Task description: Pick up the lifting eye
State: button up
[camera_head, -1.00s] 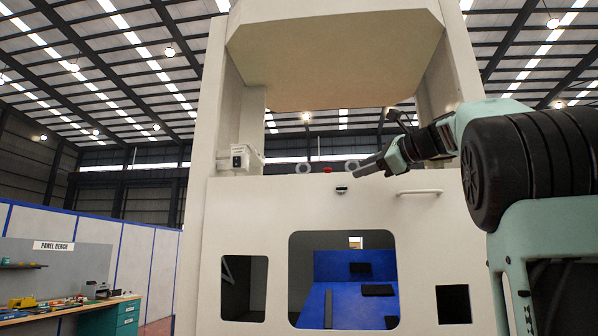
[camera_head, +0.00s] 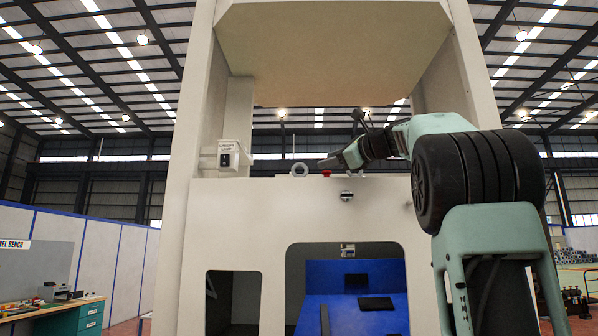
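The gap in depth between tip and ring cannot be judged. The fingers are seen side-on and look like one dark shape, so their opening does not show. Nothing is visibly held. My wrist covers part of the ledge to the right.
The machine's front panel (camera_head: 240,220) and upper hood (camera_head: 335,50) frame the ledge. Below is an opening with a blue interior (camera_head: 385,285). A bench (camera_head: 75,318) stands far left.

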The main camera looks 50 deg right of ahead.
aim_at(305, 166)
jog(key=w, duration=0.3)
jog(key=shift+d+p, duration=0.1)
jog(key=shift+p, duration=0.3)
jog(key=w+p, duration=0.2)
jog(key=w, duration=0.1)
jog(key=w+p, duration=0.1)
jog(key=shift+w+d+r, duration=0.15)
jog(key=shift+w+r, duration=0.15)
jog(key=shift+w+f, duration=0.1)
jog(key=shift+w, duration=0.3)
grip_shut()
